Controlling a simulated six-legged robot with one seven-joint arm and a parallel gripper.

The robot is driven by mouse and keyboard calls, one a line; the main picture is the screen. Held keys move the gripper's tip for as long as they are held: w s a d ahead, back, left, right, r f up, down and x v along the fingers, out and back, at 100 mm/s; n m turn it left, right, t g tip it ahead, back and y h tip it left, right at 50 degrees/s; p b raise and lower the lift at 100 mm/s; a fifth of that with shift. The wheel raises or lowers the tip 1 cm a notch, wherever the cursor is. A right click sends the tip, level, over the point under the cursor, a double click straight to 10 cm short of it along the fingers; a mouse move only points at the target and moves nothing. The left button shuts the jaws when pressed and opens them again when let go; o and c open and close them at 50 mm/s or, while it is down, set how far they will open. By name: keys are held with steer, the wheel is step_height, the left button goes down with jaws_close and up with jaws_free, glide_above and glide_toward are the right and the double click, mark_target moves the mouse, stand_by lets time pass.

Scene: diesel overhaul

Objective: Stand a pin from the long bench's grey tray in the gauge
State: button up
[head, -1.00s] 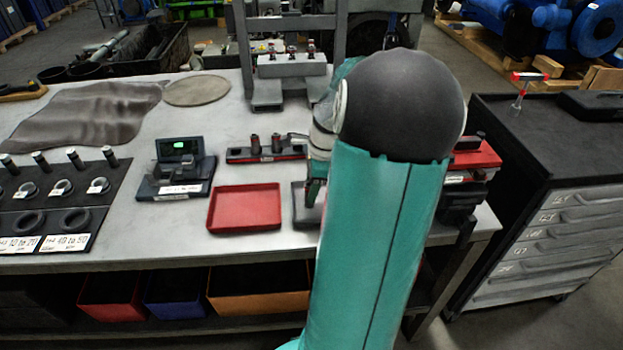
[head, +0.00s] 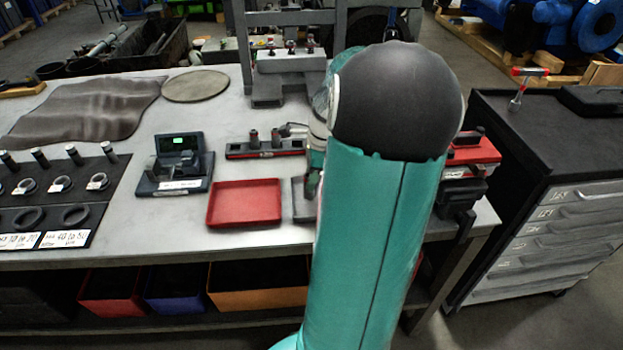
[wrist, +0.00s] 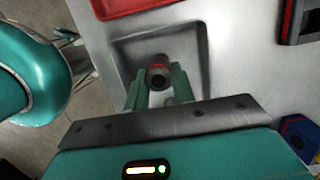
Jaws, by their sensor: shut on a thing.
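My gripper (wrist: 158,88) is shut on a pin (wrist: 158,74), a short dark cylinder with a red band, seen nearly end-on in the wrist view. Both green fingers are beside it, over the grey tray (wrist: 200,50). I cannot tell whether the pin touches the tray floor. In the head view the grey tray (head: 302,208) shows only partly at the right of the red tray, and my arm hides the pin and most of the gripper. The gauge (head: 178,166), a dark unit with a green display, stands on the bench left of the trays.
The red tray (head: 244,203) lies between the gauge and the grey tray. A black and red rack (head: 265,149) with upright pieces stands behind it. A dark board with rings (head: 60,195) lies at left. A red-topped block (head: 472,155) stands at the bench's right end.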

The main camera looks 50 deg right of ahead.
steer(key=shift+r, duration=1.95)
